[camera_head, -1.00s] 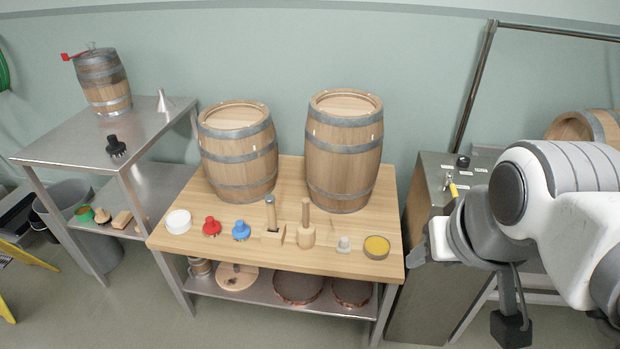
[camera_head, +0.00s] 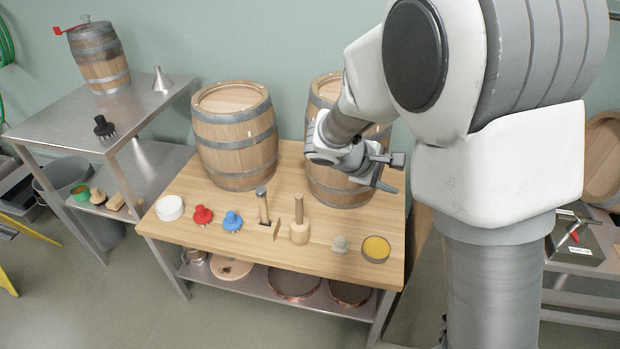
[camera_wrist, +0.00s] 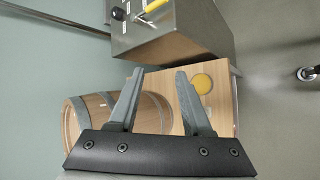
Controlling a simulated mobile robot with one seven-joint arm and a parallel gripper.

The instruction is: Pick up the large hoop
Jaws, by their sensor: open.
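Two copper-coloured rings lie side by side on the lower steel shelf, partly covered by the tabletop edge. The larger, the likely large hoop (camera_head: 290,299), is left of the smaller ring (camera_head: 346,305). My gripper (camera_head: 395,174) is above the right part of the wooden tabletop, in front of the right barrel, well above the shelf. In the wrist view my gripper (camera_wrist: 160,72) shows two spread fingers with nothing between them. Neither ring can be made out in the wrist view.
Two barrels (camera_head: 235,140) stand on the wooden table (camera_head: 330,255). Brushes (camera_head: 202,215), mallet-like tools (camera_head: 300,232) and a yellow-topped tin (camera_head: 376,249) line its front. A round wooden lid (camera_head: 230,269) lies left on the shelf. A steel cabinet (camera_wrist: 180,25) shows in the wrist view.

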